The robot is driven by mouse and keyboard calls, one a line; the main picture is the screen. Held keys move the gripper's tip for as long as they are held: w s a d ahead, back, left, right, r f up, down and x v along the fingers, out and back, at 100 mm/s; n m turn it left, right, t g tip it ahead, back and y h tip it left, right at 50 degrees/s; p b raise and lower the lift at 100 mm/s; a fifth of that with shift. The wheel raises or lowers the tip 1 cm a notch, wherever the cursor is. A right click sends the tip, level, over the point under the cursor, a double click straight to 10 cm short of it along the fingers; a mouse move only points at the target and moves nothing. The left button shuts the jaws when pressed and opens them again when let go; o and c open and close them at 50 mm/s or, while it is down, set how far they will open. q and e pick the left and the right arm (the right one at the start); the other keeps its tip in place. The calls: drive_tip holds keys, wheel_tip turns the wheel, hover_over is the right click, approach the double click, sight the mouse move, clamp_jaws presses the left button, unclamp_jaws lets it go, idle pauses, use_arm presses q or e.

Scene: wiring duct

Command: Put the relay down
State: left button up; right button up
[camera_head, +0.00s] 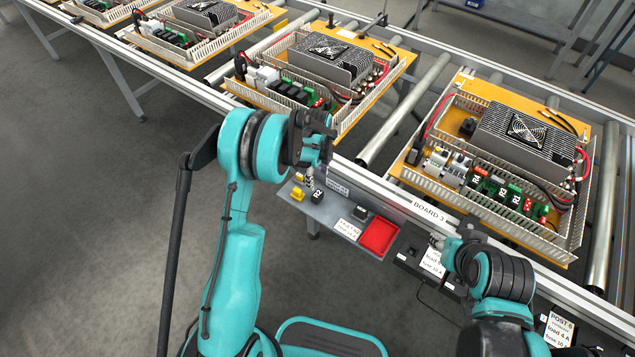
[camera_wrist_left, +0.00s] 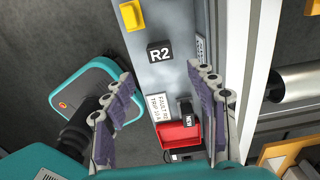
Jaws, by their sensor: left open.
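The relay marked R2 (camera_head: 317,196) is a small black block standing on the grey side shelf (camera_head: 328,213). In the left wrist view the relay (camera_wrist_left: 159,52) shows ahead of my fingers, with no finger touching it. My left gripper (camera_head: 308,180) is just above and beside the relay in the head view. In the left wrist view my left gripper (camera_wrist_left: 165,82) has its two fingers wide apart with nothing between them. My right gripper (camera_head: 438,243) is near the conveyor's front rail; its fingers are too small to read.
A yellow block (camera_head: 298,193) stands beside the relay. A black block (camera_head: 360,212), marked NEW in the wrist view, and a red tray (camera_head: 380,237) sit further right on the shelf. Board 3 (camera_head: 480,76) lies on the roller conveyor behind the rail (camera_head: 400,201).

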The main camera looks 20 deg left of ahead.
use_arm(q)
drive_tip(key=s+r+n+t, duration=0.2)
drive_tip(key=s+r+n, duration=0.3)
drive_tip(key=r, duration=0.5)
drive_tip(key=s+r+n+t, duration=0.1)
drive_tip(key=s+r+n, duration=0.35)
drive_tip(key=r, duration=0.65)
drive_tip(key=s+r+n+t, duration=0.2)
drive_tip(key=s+n, duration=0.4)
drive_tip(key=s, duration=0.2)
drive_tip(key=s+r+n+t, duration=0.1)
drive_tip(key=s+n+t, duration=0.1)
drive_tip(key=s+n, duration=0.4)
drive_tip(key=s, duration=0.2)
drive_tip(key=shift+s+r+p, duration=0.3)
drive_tip(key=shift+s+r, duration=0.05)
drive_tip(key=shift+s, duration=0.05)
